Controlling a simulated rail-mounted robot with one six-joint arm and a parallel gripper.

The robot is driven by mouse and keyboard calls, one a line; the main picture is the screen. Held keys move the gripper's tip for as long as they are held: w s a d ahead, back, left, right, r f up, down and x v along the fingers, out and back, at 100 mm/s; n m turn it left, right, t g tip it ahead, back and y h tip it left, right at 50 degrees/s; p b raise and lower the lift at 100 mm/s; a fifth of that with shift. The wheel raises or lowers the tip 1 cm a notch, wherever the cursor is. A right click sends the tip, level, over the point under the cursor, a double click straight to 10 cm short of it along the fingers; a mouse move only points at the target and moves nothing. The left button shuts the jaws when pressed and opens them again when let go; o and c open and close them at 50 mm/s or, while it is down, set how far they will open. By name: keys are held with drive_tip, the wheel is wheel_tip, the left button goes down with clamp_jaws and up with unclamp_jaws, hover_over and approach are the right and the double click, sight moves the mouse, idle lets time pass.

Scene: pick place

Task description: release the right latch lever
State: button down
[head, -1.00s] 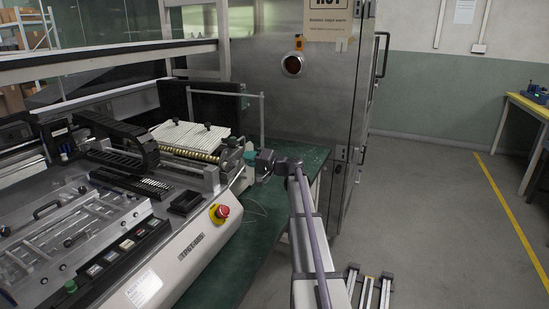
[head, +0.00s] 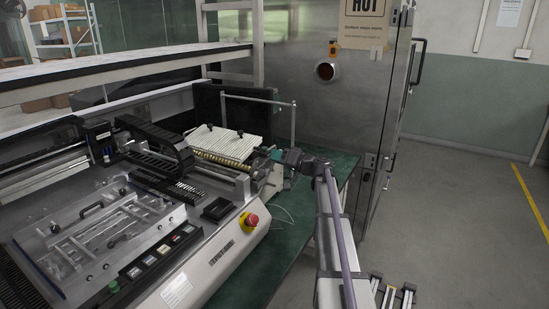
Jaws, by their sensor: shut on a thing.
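A large grey machine (head: 200,262) fills the left and middle of the head view. A white ribbed plate (head: 229,145) with two small black knobs lies at its back, above a brass-coloured roller. My gripper (head: 279,156) is at the machine's right end, just right of this roller. It is shut on a small part there, which I take to be the right latch lever. The lever is too small and too much covered by my gripper to show its shape or angle. A teal patch shows at the fingertips.
A red emergency button (head: 252,219) on a yellow base sits on the machine's front right. A thin metal frame (head: 293,122) stands behind my gripper. A steel cabinet (head: 340,110) stands at the back. The green bench top (head: 285,232) is mostly clear right of the machine.

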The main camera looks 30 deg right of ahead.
drive_tip(key=c, duration=1)
unclamp_jaws()
drive_tip(key=v, duration=1.1)
drive_tip(key=shift+a, duration=0.1)
